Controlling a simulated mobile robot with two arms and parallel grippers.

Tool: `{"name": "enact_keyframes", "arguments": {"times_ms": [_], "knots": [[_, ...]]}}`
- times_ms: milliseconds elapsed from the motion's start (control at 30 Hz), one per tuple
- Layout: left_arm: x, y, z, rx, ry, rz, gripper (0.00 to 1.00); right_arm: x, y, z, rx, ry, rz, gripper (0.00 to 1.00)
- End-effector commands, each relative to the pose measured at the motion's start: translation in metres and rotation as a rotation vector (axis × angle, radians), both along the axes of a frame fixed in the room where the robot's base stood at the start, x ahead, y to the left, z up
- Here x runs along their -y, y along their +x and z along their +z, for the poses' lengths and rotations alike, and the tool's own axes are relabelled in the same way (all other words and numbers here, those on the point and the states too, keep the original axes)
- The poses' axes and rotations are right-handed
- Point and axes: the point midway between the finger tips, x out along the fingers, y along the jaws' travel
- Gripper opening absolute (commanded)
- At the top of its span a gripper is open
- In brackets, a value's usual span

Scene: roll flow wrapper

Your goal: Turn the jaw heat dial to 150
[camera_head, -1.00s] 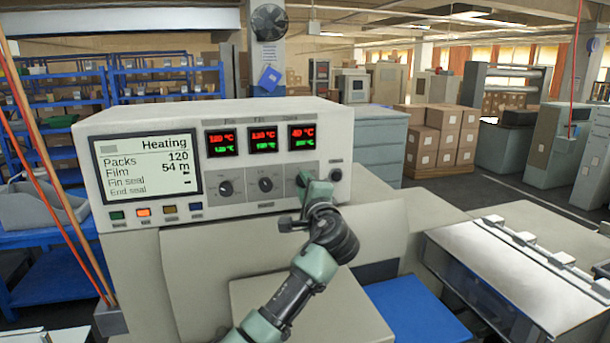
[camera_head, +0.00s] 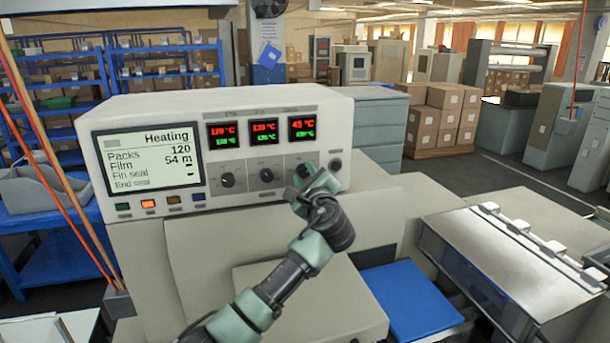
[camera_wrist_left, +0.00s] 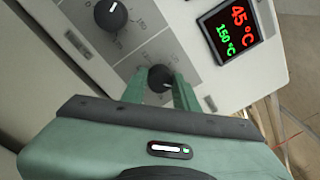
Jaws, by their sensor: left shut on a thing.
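The wrapper's control panel (camera_head: 270,196) faces me with several dark dials in a row. My left gripper (camera_head: 308,173) is at the rightmost large dial (camera_head: 302,170), which I take as the jaw heat dial. In the left wrist view my left gripper (camera_wrist_left: 160,84) has its two fingers closed on opposite sides of that dial's black knob (camera_wrist_left: 160,77). The fingers hide part of its scale. The display above it (camera_head: 302,129) shows red 45 °C; in the left wrist view the display (camera_wrist_left: 229,31) reads red 45 °C over green 150 °C. My right gripper is not in view.
Two other dials (camera_head: 228,180) (camera_head: 267,175) sit left of the held one, and a small black knob (camera_head: 335,164) sits right. The screen (camera_head: 150,160) reads Heating, Packs 120, Film 54 m. Coloured buttons (camera_head: 148,204) line the panel's lower left.

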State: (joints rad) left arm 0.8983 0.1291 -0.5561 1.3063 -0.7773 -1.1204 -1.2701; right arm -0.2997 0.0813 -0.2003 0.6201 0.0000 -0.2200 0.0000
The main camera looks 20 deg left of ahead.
Motion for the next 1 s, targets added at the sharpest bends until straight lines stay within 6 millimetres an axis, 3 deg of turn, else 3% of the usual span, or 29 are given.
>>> {"name": "enact_keyframes", "arguments": {"times_ms": [400, 433, 500, 833, 1000], "knots": [[0.000, 0.000, 0.000, -0.003, 0.004, 0.001, 0.00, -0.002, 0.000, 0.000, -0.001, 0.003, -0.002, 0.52], [0.000, 0.000, 0.000, -0.003, 0.004, 0.001, 0.38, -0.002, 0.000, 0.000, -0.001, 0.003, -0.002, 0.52], [0.000, 0.000, 0.000, -0.003, 0.004, 0.001, 0.51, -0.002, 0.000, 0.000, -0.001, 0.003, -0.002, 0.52], [0.001, -0.002, -0.001, -0.003, 0.003, 0.000, 0.51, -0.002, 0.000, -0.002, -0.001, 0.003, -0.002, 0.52], [0.012, -0.019, -0.004, 0.000, 0.001, -0.003, 0.51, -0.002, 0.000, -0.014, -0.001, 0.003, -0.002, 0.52]]}}
